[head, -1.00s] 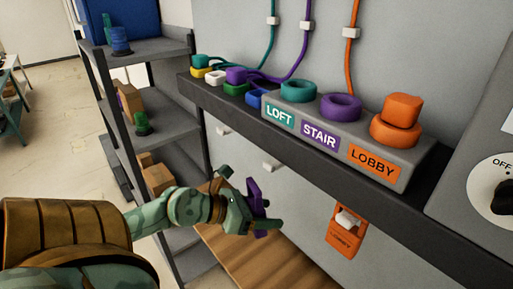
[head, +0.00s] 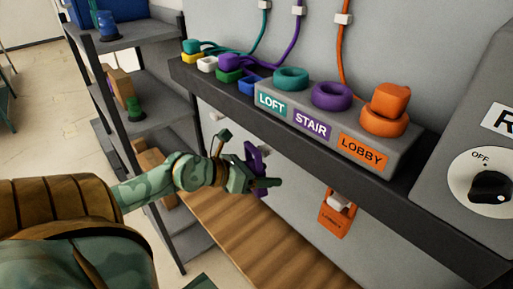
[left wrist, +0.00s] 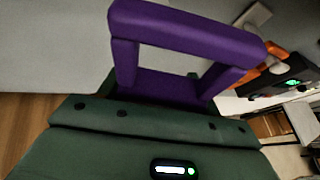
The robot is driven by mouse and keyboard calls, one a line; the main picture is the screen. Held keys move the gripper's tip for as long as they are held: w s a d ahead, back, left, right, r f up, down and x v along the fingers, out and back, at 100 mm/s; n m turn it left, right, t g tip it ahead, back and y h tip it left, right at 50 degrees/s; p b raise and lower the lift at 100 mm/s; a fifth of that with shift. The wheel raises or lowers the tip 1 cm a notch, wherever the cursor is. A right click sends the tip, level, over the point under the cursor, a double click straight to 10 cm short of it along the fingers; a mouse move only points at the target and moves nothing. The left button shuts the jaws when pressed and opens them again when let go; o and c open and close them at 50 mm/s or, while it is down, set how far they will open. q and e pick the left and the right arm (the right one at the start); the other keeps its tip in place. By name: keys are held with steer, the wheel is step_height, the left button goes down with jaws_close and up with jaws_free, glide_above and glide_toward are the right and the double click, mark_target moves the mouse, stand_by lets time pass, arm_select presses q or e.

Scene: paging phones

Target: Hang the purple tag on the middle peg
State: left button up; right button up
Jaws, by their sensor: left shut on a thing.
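My left gripper (head: 256,183) is shut on the purple tag (head: 252,158), holding it upright in front of the grey wall panel, below the dark shelf edge. In the left wrist view the purple tag (left wrist: 185,28) shows as an open frame standing up from the jaws. In the head view the middle peg is hidden or nearly so behind the tag and gripper. A pale peg-like block (left wrist: 253,17) shows just past the tag's upper right corner in the wrist view; I cannot tell whether tag and peg touch.
An orange LOBBY tag (head: 334,214) hangs on the right peg (head: 340,200). The left peg (head: 216,116) is bare. Above, a dark ledge (head: 300,130) carries the labelled LOFT, STAIR and LOBBY holder and several coloured plugs. A wooden bench (head: 240,250) lies below.

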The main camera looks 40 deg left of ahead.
arm_select(q)
steer(key=shift+w+f, duration=0.1)
steer(key=shift+w, duration=0.6)
steer(key=shift+w+b, duration=0.2)
steer(key=shift+b, duration=0.2)
steer(key=shift+c, duration=1)
steer(key=shift+w, duration=0.25)
steer(key=shift+c, duration=0.6)
steer(key=w, duration=0.1)
steer(key=w+b, duration=0.1)
steer(key=w+f, duration=0.1)
steer(key=shift+w+d, duration=0.25)
steer(key=shift+w, duration=0.1)
steer(key=shift+f, duration=0.15)
steer(key=o, duration=1.5)
steer(key=shift+c, duration=0.2)
